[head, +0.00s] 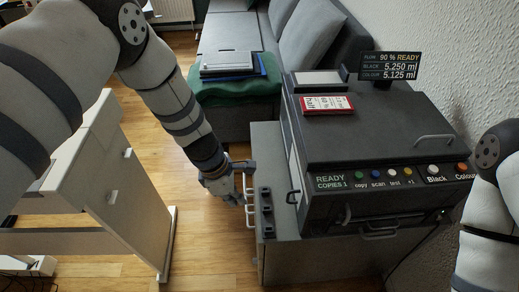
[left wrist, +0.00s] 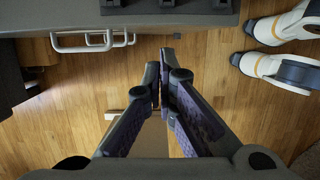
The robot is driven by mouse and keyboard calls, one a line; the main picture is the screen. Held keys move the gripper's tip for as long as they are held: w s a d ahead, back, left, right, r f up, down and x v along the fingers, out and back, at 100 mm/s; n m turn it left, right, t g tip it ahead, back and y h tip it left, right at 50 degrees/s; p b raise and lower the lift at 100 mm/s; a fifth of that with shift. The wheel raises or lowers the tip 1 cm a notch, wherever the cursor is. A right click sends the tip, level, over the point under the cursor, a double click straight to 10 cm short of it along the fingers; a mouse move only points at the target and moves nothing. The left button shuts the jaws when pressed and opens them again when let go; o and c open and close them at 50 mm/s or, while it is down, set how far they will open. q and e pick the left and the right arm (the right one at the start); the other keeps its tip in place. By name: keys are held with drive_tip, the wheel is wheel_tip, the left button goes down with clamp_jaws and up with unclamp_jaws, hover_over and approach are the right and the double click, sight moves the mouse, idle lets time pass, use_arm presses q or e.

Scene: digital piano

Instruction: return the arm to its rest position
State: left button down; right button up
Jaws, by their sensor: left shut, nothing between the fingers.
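My left arm comes in from the left in the head view and reaches down and forward. Its gripper (head: 238,188) is beside the left side of a grey cabinet, close to the cabinet's pale handle (head: 250,186). In the left wrist view the fingers (left wrist: 161,72) are together with nothing between them, over the wooden floor. There the handle (left wrist: 84,41) shows to the left of the fingertips, apart from them. My right arm shows at the right edge of the head view; its gripper is out of view.
A dark copier (head: 390,125) with coloured buttons stands on the grey cabinet (head: 320,262). A red-and-white packet (head: 327,104) lies on top. A grey sofa (head: 238,30) and green cushion (head: 232,90) stand behind. White furniture (head: 85,165) is at left, with wooden floor between.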

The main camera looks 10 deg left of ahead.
use_arm(q)
drive_tip(key=s+a+f+m+g+y, duration=0.1)
drive_tip(key=s+a+f+m, duration=0.2)
drive_tip(key=s, duration=0.5)
drive_tip(key=s+a+f+m+g+y, duration=0.1)
drive_tip(key=s+a+f+m, duration=0.2)
drive_tip(key=s, duration=0.4)
drive_tip(key=s+a+r+m, duration=0.1)
drive_tip(key=s+r+m, duration=0.1)
drive_tip(key=s+m, duration=0.5)
drive_tip(key=s+a+r+m+g+p, duration=0.1)
drive_tip(key=s+r+m, duration=0.2)
drive_tip(key=s+m, duration=0.4)
drive_tip(key=s, duration=0.6)
drive_tip(key=shift+s+r+m+y, duration=0.15)
drive_tip(key=shift+r+m+y, duration=0.15)
drive_tip(key=shift+r+m, duration=0.1)
